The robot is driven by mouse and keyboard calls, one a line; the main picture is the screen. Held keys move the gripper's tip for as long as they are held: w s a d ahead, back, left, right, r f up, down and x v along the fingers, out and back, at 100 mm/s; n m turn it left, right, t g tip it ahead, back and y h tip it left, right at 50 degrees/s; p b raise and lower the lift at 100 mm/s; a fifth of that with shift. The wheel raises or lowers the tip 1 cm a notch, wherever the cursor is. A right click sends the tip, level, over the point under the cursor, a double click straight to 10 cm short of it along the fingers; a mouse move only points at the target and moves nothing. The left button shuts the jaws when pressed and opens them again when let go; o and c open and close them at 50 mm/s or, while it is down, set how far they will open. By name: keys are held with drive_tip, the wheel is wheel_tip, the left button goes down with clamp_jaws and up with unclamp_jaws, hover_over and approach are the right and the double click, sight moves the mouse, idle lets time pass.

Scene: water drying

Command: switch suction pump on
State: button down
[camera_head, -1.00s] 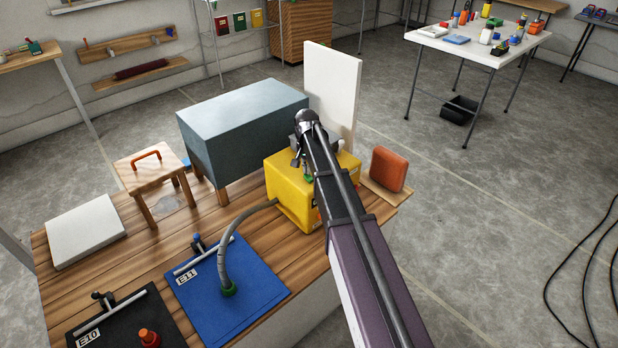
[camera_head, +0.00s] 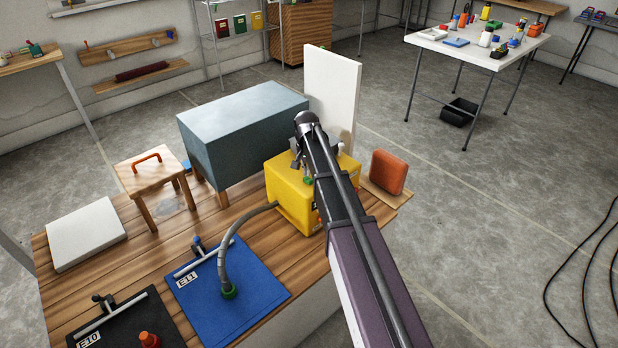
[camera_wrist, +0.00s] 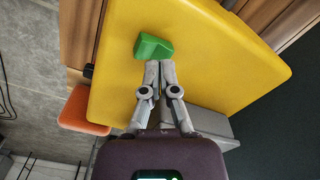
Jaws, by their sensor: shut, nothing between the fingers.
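The suction pump is a yellow box (camera_head: 287,197) on the wooden workbench, with a grey hose leaving its left side. Its yellow face (camera_wrist: 215,70) fills much of the wrist view. A green switch (camera_wrist: 152,47) stands on that face; a bit of green (camera_head: 308,180) also shows beside my gripper in the head view. My gripper (camera_wrist: 160,66) is shut and empty, its fingertips at the edge of the green switch. Whether they touch it I cannot tell. In the head view my arm hides the pump's right part.
A grey-blue box (camera_head: 245,130) stands left of the pump, and a white upright panel (camera_head: 332,90) behind it. An orange block (camera_head: 388,172) sits to the right. The hose (camera_head: 224,262) ends on a blue clipboard (camera_head: 248,290). A small wooden stool (camera_head: 148,174) stands further left.

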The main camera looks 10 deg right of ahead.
drive_tip(key=shift+r+p, duration=2.65)
drive_tip(key=shift+r, duration=0.25)
drive_tip(key=s+n, duration=0.6)
drive_tip(key=s, duration=2.1)
wheel_tip(320, 180, up, 13)
drive_tip(key=p, duration=1.3)
drive_tip(key=shift+s+d+r, duration=0.15)
drive_tip(key=shift+d+r, duration=0.05)
drive_tip(key=shift+d, duration=0.05)
